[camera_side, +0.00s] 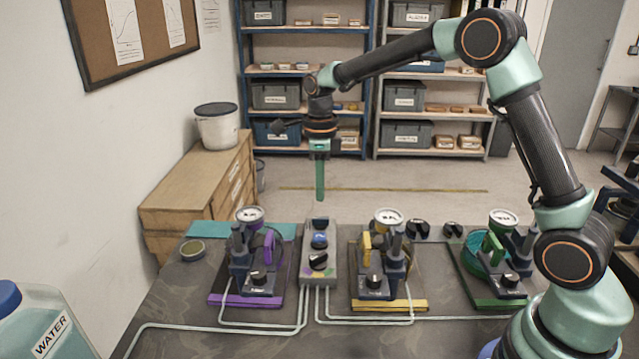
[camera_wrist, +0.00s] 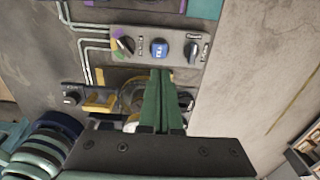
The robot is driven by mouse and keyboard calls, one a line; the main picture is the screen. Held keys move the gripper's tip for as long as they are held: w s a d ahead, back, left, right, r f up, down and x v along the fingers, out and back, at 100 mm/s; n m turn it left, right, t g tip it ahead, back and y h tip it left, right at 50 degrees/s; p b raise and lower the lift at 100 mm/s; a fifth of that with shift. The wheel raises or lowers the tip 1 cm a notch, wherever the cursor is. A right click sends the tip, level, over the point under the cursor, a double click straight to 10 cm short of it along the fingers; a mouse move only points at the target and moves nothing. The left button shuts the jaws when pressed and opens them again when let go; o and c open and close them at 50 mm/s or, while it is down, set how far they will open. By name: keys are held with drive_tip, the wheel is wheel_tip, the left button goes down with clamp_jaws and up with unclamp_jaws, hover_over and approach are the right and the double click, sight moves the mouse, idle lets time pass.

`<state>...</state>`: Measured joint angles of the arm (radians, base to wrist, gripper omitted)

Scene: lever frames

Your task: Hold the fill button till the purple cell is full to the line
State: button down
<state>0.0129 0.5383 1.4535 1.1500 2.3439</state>
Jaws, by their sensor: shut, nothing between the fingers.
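My gripper (camera_side: 320,198) is shut and empty, its green fingers pointing down in the air above the far end of the grey control box (camera_side: 332,268). In the wrist view my fingertips (camera_wrist: 161,73) appear just below the blue fill button (camera_wrist: 159,48), which also shows in the side view (camera_side: 319,241). They look well apart from it. The purple cell (camera_side: 246,299) stands left of the box, with a gauge and dark fittings. Its liquid level and line are too small to tell. A selector knob (camera_wrist: 125,46) with coloured marks sits beside the button.
A yellow cell (camera_side: 390,304) and a green cell (camera_side: 497,302) stand right of the box. Pale tubes run across the near table. Another dark knob (camera_wrist: 190,50) is on the box. A water container (camera_side: 45,320) is at the lower left. Air around my gripper is clear.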

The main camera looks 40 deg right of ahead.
sight(321, 236)
wheel_tip(321, 236, down, 10)
drive_tip(key=shift+r, duration=0.2)
idle(0.3)
drive_tip(key=shift+s+f, duration=0.15)
drive_tip(key=shift+f, duration=1.25)
idle(0.6)
wheel_tip(321, 236, up, 16)
drive_tip(key=w, duration=0.1)
drive_tip(key=shift+f, duration=0.25)
idle(0.6)
